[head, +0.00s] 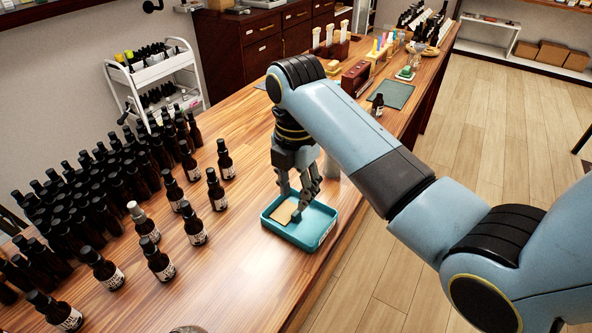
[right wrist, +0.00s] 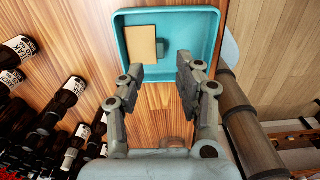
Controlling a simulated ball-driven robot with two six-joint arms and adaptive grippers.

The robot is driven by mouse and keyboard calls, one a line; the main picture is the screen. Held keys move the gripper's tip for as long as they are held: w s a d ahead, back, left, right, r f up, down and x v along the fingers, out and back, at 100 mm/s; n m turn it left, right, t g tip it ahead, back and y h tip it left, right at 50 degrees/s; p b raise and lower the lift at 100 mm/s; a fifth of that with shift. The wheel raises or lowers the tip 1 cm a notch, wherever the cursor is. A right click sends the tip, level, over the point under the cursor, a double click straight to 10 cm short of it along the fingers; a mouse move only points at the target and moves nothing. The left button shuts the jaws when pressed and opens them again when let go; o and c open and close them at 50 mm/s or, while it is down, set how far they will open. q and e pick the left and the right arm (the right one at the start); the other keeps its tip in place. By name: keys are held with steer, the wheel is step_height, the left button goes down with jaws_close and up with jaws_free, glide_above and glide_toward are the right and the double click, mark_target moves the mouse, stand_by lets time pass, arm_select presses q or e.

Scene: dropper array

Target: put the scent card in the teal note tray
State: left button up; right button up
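The teal note tray (head: 322,234) sits on the wooden table near its right edge. It also shows at the top of the right wrist view (right wrist: 213,42). The tan scent card (head: 283,212) lies inside the tray, toward its left side; in the right wrist view the card (right wrist: 141,45) has a small dark teal block (right wrist: 161,48) at its right edge. My right gripper (head: 303,202) points down over the tray. In the right wrist view its fingers (right wrist: 161,68) are apart with nothing between them. My left gripper is not in view.
Many dark bottles (head: 95,195) crowd the table left of the tray, with several labelled ones (head: 192,225) closer. A dark green mat (head: 393,95) and a small bottle (head: 377,105) lie farther back. Bare wood surrounds the tray's left side; the table edge is close on its right.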

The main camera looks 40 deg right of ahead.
mark_target(296, 212)
step_height(296, 212, up, 6)
steer(key=shift+r, duration=0.25)
stand_by(0.4)
steer(key=s+d+m+t+h, duration=0.1)
steer(key=s+m+t, duration=0.3)
steer(key=s+m, duration=1.65)
step_height(296, 212, down, 39)
steer(key=s+d+g+b, duration=0.1)
steer(key=d+g+b, duration=0.15)
steer(key=b, duration=1.05)
steer(key=s+f+b, duration=0.5)
steer(key=s+f, duration=0.4)
steer(key=f, duration=0.4)
steer(key=s+d+f+m+b, duration=0.1)
steer(key=s+f+b, duration=0.5)
steer(key=f, duration=0.8)
steer(key=s, duration=0.3)
steer(key=shift+s+d+g, duration=0.15)
steer(key=shift+s+g, duration=0.2)
steer(key=shift+s, duration=0.05)
steer(key=shift+f, duration=0.1)
